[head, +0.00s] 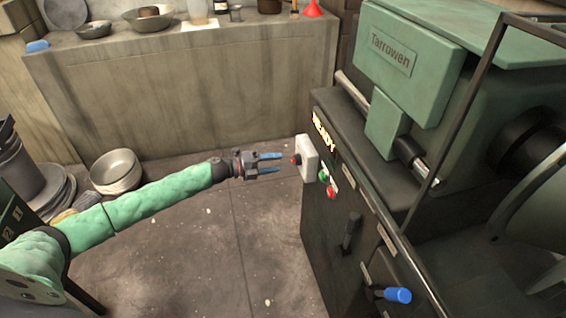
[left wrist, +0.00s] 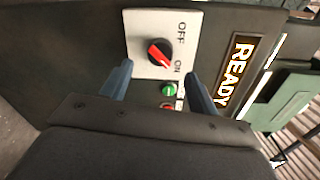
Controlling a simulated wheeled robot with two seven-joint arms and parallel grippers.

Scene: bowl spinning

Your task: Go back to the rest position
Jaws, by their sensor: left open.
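My left gripper (head: 269,162) is open and empty, its blue fingers apart in front of the green machine's dark side panel. In the left wrist view its two fingers (left wrist: 159,88) frame a white switch plate (left wrist: 141,31) marked OFF and ON. The red and black knob (left wrist: 159,53) on it has its red mark angled toward ON. The plate also shows in the head view (head: 308,158), just right of the fingertips, with a small gap seeming to lie between. A lit READY sign (left wrist: 233,73) is beside it. My right gripper is not in view.
The green Tarrowen machine (head: 415,60) fills the right side, with a blue-tipped lever (head: 397,295) low on its front. A bench (head: 180,90) with bowls stands at the back. Stacked bowls (head: 117,172) stand at the left. The floor (head: 200,260) between is clear.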

